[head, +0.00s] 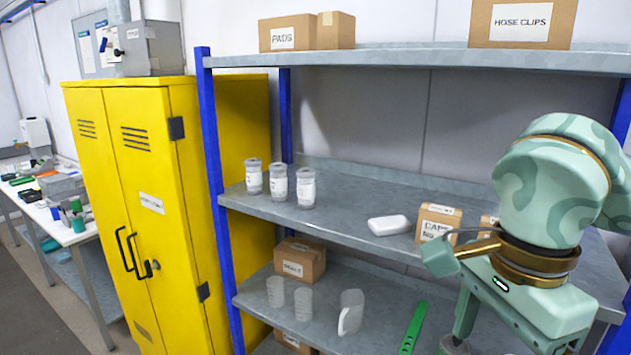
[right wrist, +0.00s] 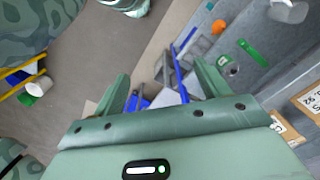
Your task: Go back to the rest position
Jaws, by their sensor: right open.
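My right gripper (head: 515,325) is in front of the right part of the shelf rack, pointing downward, with its pale green fingers spread. In the right wrist view the gripper (right wrist: 158,88) is open, with nothing between its fingers; the floor and some blue and grey items lie far beyond them. The arm hides part of the rack's right side. My left gripper is not in view.
The rack's middle shelf (head: 350,205) holds several jars, a white block (head: 389,225) and small cartons (head: 438,222). The lower shelf has cups, a white jug (head: 350,312) and a green strip (head: 413,328). A yellow cabinet (head: 150,200) and a workbench (head: 70,235) stand left.

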